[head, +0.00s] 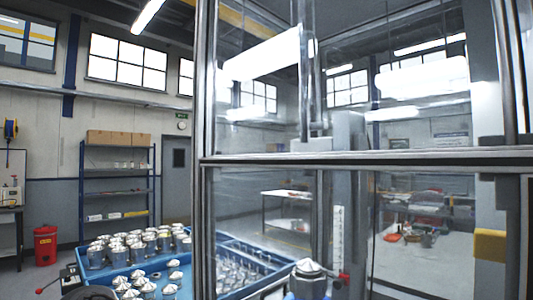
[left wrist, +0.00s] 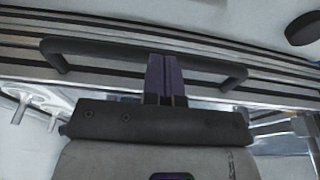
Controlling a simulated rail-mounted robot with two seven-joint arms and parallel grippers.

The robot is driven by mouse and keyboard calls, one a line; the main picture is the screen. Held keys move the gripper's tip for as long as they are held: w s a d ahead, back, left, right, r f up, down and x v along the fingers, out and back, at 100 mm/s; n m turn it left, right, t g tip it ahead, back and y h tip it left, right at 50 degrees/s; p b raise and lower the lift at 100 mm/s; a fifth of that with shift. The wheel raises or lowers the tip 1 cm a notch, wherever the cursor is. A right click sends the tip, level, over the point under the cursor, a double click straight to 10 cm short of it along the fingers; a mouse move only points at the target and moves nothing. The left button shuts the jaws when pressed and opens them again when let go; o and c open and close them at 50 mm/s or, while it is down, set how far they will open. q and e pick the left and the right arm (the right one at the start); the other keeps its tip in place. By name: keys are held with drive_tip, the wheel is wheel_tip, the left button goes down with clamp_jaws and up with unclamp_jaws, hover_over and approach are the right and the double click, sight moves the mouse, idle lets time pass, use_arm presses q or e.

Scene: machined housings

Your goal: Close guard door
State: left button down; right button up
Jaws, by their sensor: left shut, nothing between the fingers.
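The guard door, or its enclosure, fills the centre and right of the head view as clear panels in an aluminium frame (head: 350,160). I cannot tell from this angle how far the door stands open. In the left wrist view a long black bar handle (left wrist: 95,45) is mounted on a ribbed aluminium profile (left wrist: 285,65). My left gripper (left wrist: 164,60) is shut and empty, its fingertips overlapping the middle of the handle in the picture. Whether they touch it is unclear. The left gripper does not show in the head view, and my right gripper is in neither view.
Silvery housings (head: 130,250) stand in a blue tray (head: 68,275) at lower left. Another blue tray (head: 262,243) shows behind the panels. A capped part (head: 307,268) is at bottom centre. A blue shelf rack (head: 82,190) and a red bin (head: 46,246) stand farther back.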

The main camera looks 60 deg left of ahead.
use_arm(q)
drive_tip(key=shift+s+a+f, duration=0.1)
drive_tip(key=shift+f, duration=0.5)
wheel_tip(320, 180, up, 15)
drive_tip(key=s+d+p, duration=0.1)
drive_tip(key=s+p, duration=0.1)
drive_tip(key=p, duration=0.3)
drive_tip(key=shift+s, duration=0.15)
